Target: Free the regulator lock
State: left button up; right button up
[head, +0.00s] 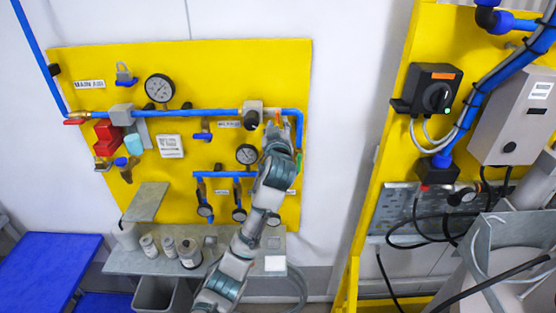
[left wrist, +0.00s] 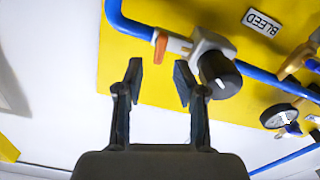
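The regulator (head: 253,106) is a pale block on the blue pipe at the upper right of the yellow panel, with a black knob (head: 252,122) below it. In the left wrist view the knob (left wrist: 220,76) has a white mark, and an orange tab (left wrist: 160,47) sits beside the pale block (left wrist: 207,44). My left gripper (head: 276,128) is up at the panel, right of the knob. In the wrist view the left gripper (left wrist: 158,82) is open with nothing between its fingers; one finger is close beside the knob. I cannot tell whether they touch. My right gripper is not in view.
The blue pipe (head: 190,113) runs across the yellow panel (head: 90,72). Gauges (head: 159,88) and small valves surround the regulator. A red lock (head: 106,138) hangs at left. A grey shelf (head: 130,261) with several small canisters is below. A second yellow frame (head: 392,150) stands at right.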

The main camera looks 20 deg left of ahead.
pick_arm(q)
jog(key=b+v, duration=0.1)
jog(key=v, duration=1.5)
dwell(0.6)
jog(key=v, duration=1.2)
jog(key=shift+w+r, duration=0.1)
jog(key=shift+w, duration=0.05)
